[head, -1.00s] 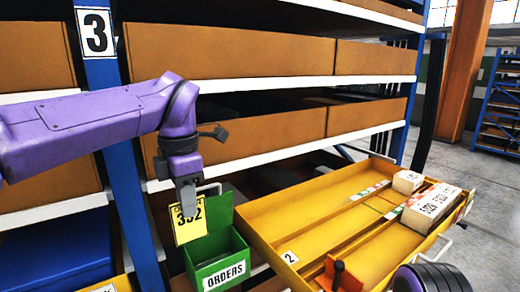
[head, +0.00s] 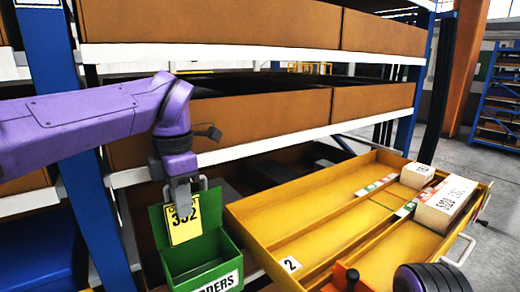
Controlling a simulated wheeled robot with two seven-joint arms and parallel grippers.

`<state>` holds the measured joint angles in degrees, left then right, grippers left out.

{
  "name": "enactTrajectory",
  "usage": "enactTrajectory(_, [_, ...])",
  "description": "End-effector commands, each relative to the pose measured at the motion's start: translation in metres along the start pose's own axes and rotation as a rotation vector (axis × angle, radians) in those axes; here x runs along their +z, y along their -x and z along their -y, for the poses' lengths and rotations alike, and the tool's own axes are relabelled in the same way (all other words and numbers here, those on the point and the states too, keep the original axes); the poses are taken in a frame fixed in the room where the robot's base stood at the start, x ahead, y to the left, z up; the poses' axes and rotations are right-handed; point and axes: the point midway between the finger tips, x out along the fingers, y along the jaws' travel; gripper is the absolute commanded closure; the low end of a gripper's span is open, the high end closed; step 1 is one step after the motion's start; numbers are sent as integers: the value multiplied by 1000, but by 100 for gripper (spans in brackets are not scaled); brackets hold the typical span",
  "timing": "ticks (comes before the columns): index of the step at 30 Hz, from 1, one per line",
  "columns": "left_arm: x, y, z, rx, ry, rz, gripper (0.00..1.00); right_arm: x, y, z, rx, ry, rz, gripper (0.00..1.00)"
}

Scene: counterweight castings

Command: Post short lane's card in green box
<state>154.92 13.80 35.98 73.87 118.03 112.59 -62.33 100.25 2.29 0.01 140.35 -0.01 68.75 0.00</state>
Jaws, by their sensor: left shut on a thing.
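My left gripper (head: 182,205) is shut on a yellow card (head: 186,228) with a black number that looks like 332, its top partly hidden by the fingers. The card hangs upright in front of the raised back panel of the green box (head: 198,284), above its opening. A yellow drawer (head: 310,210) marked 2 has long lanes. A small white block (head: 417,175) is at the far end of one lane and longer white blocks (head: 447,203) are in another. My right gripper is not in view.
An orange piece with a black knob (head: 352,277) is at the drawer's near end. Part of my right arm shows at the bottom right. A blue rack post (head: 75,150) and shelves of brown boxes (head: 250,120) stand behind. A blue bin (head: 40,255) is at the lower left.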

Motion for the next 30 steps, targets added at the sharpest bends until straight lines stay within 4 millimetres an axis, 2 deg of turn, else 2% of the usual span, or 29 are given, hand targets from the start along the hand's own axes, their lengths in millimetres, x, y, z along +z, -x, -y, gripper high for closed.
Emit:
enactTrajectory(6, [1, 1, 0, 1, -2, 1, 100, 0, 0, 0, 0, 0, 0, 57])
enactTrajectory(7, [1, 1, 0, 1, -2, 1, 83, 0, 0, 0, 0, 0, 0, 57])
enactTrajectory(9, [1, 1, 0, 1, -3, 1, 61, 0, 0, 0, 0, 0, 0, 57])
enactTrajectory(17, [1, 1, 0, 1, -3, 1, 60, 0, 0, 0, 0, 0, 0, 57])
enactTrajectory(20, [2, 8, 0, 3, -4, 2, 60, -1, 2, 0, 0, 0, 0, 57])
enactTrajectory(23, [2, 27, -1, 3, -2, 4, 60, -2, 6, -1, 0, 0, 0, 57])
enactTrajectory(30, [2, 86, -1, 2, -1, 2, 60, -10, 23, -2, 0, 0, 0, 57])
